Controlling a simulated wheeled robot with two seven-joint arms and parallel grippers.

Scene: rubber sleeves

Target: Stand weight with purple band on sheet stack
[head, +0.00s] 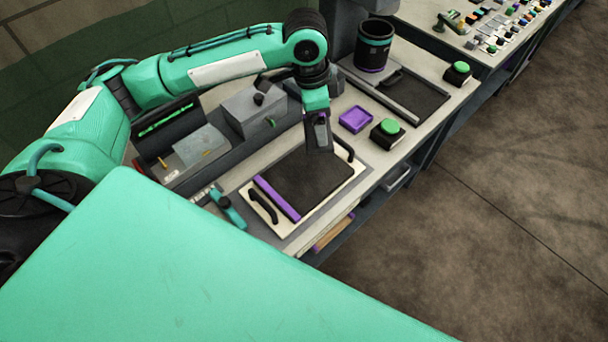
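A black sheet stack (313,176) lies on a cream board with two black handles, with a purple strip (276,198) along its left edge. My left gripper (319,148) points down over the far part of the sheet. Its dark fingers are small and partly merge with the dark sheet, so I cannot tell if they are open or hold anything. A black cylinder (374,48) with a purple band near its base and a teal line near its top stands upright at the back, away from the gripper. I cannot tell if it is the weight. My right gripper is out of view.
A purple square tray (355,119) and a green-topped button box (388,132) stand right of the gripper. Another button box (458,72) is farther right. A grey machine block (250,108) stands left of the gripper. A dark mat (412,95) lies clear.

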